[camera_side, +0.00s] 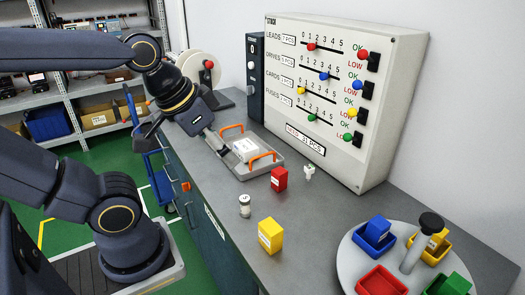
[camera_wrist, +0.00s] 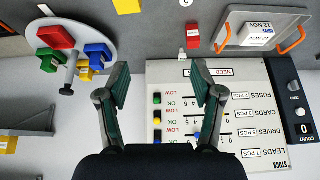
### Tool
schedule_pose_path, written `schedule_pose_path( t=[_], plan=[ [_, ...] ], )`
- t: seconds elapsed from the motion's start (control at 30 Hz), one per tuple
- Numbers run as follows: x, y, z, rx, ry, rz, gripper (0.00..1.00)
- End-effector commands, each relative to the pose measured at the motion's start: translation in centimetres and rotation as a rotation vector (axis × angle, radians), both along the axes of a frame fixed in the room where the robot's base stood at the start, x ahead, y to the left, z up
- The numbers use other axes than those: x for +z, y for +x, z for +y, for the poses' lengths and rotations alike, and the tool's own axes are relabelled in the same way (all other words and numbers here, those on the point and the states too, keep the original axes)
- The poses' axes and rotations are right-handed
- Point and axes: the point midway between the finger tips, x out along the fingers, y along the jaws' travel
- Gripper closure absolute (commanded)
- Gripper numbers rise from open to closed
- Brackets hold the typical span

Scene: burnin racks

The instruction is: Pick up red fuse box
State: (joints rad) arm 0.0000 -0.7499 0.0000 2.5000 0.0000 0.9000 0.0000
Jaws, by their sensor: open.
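The red fuse box (camera_side: 279,179) stands upright on the grey bench, in front of the tray and apart from it. It also shows in the wrist view (camera_wrist: 192,37), beyond my right-hand finger. My gripper (camera_side: 220,147) is above the bench at the tray's left end, up and left of the red box. In the wrist view its two fingers (camera_wrist: 161,86) are spread wide with nothing between them. The gripper does not touch the red box.
A tray (camera_side: 275,170) with orange handles holds a white packet. A yellow box (camera_side: 270,236), a small jar (camera_side: 244,206) and a white clip-like piece (camera_side: 309,172) stand near the red box. A turntable (camera_side: 350,262) with coloured bins is at right. A panel (camera_side: 380,110) stands behind.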

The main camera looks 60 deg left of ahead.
Motion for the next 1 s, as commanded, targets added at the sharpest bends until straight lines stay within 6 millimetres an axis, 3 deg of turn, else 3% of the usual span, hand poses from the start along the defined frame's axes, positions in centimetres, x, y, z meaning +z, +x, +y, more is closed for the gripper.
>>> schedule_pose_path(
  t=[0.1, 0.23, 0.33, 0.47, 0.57, 0.7, 0.83, 1.0],
  plan=[
    [0.2, -0.1, 0.0, -0.011, 0.006, 0.008, 0.33],
    [3.1, 1.6, 0.1, -0.027, 0.017, -0.004, 0.33],
    [5.0, 4.7, 0.7, -0.022, 0.024, 0.041, 0.33],
    [5.8, 9.8, 2.2, -0.002, 0.027, 0.135, 0.33],
    [4.7, 14.1, 3.9, 0.022, 0.024, 0.22, 0.33],
    [1.1, 18.9, 6.6, 0.06, 0.006, 0.337, 0.33],
    [-2.7, 21.1, 8.5, 0.093, -0.011, 0.419, 0.33],
    [-6.1, 21.3, 9.6, 0.114, -0.028, 0.489, 0.33]
  ],
)
